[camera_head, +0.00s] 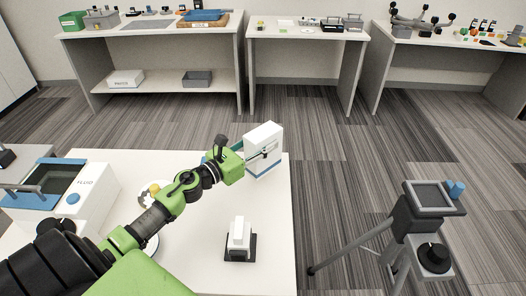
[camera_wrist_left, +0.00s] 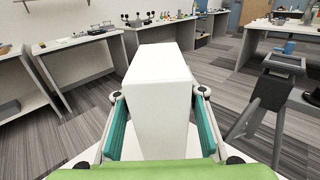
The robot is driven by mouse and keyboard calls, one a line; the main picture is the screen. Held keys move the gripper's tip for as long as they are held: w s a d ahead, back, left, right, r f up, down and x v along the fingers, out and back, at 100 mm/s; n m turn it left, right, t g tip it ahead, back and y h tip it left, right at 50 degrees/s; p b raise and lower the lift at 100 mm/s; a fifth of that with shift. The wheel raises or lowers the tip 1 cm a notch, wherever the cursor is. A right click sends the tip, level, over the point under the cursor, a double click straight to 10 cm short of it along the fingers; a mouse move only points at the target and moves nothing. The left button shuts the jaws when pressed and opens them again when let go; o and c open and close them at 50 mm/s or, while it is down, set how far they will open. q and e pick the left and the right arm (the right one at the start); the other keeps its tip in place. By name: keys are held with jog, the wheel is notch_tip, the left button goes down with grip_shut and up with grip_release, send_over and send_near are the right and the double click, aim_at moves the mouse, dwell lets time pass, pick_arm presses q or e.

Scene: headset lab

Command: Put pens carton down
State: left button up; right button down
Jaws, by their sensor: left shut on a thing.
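The pens carton, a white box (camera_head: 264,150), is at the far right corner of the white table (camera_head: 270,205) in the head view. My left gripper (camera_head: 258,154) reaches it from the left and is shut on it. In the left wrist view the white carton (camera_wrist_left: 160,95) stands upright between the teal finger pads of my left gripper (camera_wrist_left: 160,128). I cannot tell whether its base touches the table, since its lower part is partly hidden. My right gripper is not in view.
A white item on a black base (camera_head: 239,238) stands on the table near the front. A tripod stand (camera_head: 415,225) is on the floor at the right. Several workbenches (camera_head: 150,32) line the back wall.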

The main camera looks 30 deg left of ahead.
pick_arm(q)
jog(key=shift+w+f, duration=0.15)
jog(key=shift+f, duration=1.45)
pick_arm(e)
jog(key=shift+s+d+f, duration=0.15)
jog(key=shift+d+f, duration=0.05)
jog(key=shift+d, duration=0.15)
pick_arm(q)
jog(key=o, duration=1.3)
jog(key=shift+f, duration=0.15)
jog(key=shift+b+v, duration=1.45)
jog(key=shift+v, duration=4.6)
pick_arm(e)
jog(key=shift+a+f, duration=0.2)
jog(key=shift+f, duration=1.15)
pick_arm(q)
jog(key=shift+d, duration=0.1)
